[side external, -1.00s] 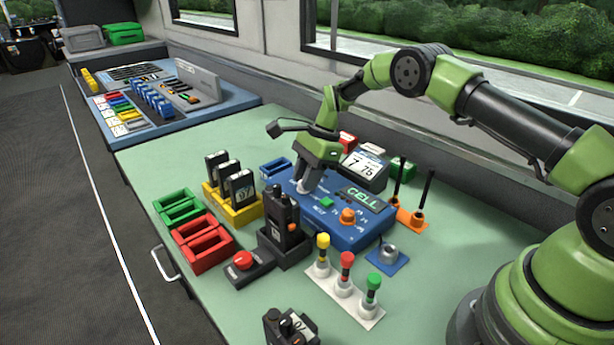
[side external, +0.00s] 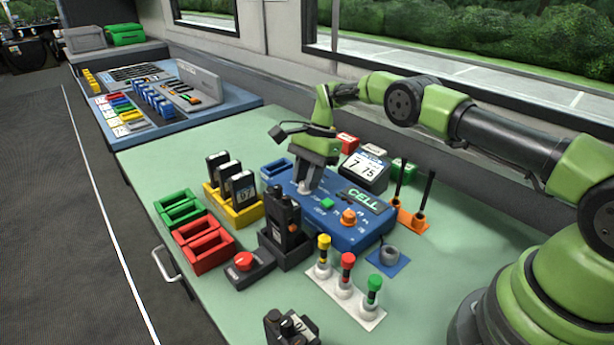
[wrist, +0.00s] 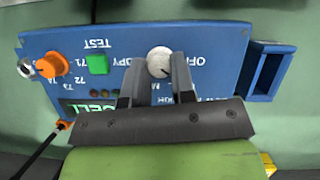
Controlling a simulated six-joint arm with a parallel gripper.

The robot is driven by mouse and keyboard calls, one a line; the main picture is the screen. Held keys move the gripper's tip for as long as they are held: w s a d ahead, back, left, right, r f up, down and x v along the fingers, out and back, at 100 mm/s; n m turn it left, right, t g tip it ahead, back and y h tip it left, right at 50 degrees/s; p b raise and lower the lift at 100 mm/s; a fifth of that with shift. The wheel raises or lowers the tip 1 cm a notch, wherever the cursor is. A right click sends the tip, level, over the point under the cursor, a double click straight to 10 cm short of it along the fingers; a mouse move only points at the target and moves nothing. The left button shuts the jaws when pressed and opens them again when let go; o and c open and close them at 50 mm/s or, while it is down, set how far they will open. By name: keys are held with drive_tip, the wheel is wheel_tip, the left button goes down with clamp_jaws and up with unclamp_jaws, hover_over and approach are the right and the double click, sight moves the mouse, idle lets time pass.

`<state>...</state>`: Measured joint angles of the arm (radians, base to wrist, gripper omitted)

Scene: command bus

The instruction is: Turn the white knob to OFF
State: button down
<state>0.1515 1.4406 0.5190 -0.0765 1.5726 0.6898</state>
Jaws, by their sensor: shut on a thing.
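The white knob (wrist: 159,61) is on the top face of the blue CELL box (side external: 345,236). In the wrist view it sits between my gripper's fingertips (wrist: 158,70), which are shut on it. The printed "OFF" label (wrist: 188,56) lies beside the knob, upside down in this view. In the side view my gripper (side external: 306,188) comes down onto the left part of the box and mostly hides the knob. The exact way the knob points is too small to tell.
An orange knob (side external: 348,216) and a green button (side external: 327,203) share the box. Radios in a yellow rack (side external: 240,215) and a black radio (side external: 283,220) stand to the left. Coloured plungers (side external: 346,270) stand in front.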

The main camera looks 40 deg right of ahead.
drive_tip(key=c, duration=1)
unclamp_jaws()
drive_tip(key=shift+o, duration=0.2)
wheel_tip(320, 180, up, 10)
drive_tip(key=d, duration=0.1)
drive_tip(key=shift+d+f, duration=0.1)
drive_tip(key=shift+f, duration=0.05)
